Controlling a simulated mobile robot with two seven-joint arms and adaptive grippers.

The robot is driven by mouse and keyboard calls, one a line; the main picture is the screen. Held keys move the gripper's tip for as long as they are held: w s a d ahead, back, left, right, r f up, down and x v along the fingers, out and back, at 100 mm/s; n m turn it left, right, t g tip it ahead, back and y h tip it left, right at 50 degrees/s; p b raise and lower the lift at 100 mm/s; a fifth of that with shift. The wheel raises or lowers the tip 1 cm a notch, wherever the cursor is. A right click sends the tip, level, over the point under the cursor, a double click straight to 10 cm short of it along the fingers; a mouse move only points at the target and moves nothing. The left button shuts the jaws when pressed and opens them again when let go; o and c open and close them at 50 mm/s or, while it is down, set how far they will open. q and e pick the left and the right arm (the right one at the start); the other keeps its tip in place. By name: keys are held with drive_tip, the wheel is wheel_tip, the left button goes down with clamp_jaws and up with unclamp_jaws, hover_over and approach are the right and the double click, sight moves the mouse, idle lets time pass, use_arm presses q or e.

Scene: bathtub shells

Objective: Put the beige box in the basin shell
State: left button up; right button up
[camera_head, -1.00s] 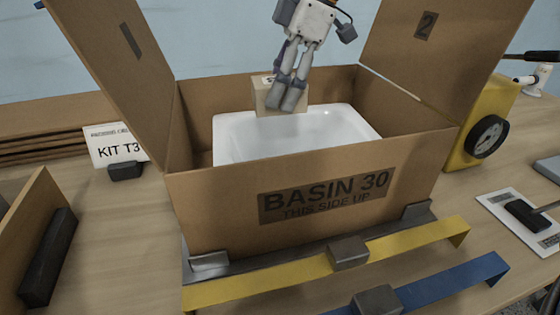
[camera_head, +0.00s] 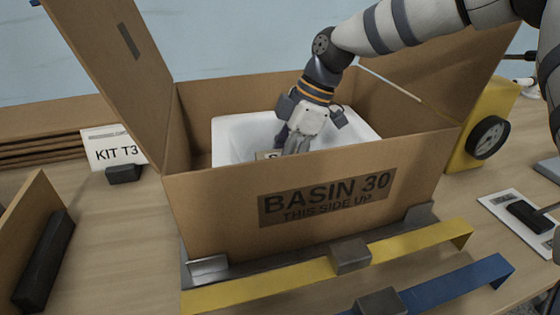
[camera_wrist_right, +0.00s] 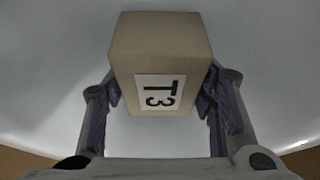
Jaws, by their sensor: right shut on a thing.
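The white basin shell (camera_head: 238,138) sits inside the open cardboard box marked BASIN 30 (camera_head: 205,220). My right gripper (camera_head: 290,148) reaches down into the basin and is shut on the beige box (camera_head: 268,155). In the head view only a small part of the beige box shows above the carton's front wall. In the right wrist view the beige box (camera_wrist_right: 160,55), with a T3 label, sits between the two fingers with the white basin surface (camera_wrist_right: 50,70) around it. I cannot tell whether its underside touches the basin. My left gripper is not in view.
The carton's side flaps (camera_head: 105,60) stand up at left and right. A KIT T3 card (camera_head: 112,148) stands left of the carton. A yellow device with a dial (camera_head: 487,138) stands at right. Yellow (camera_head: 270,288) and blue (camera_head: 440,287) straps lie in front.

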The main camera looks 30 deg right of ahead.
drive_tip(key=shift+f, duration=0.1)
drive_tip(key=o, duration=1.3)
drive_tip(key=v, duration=1.2)
drive_tip(key=shift+p, duration=0.4)
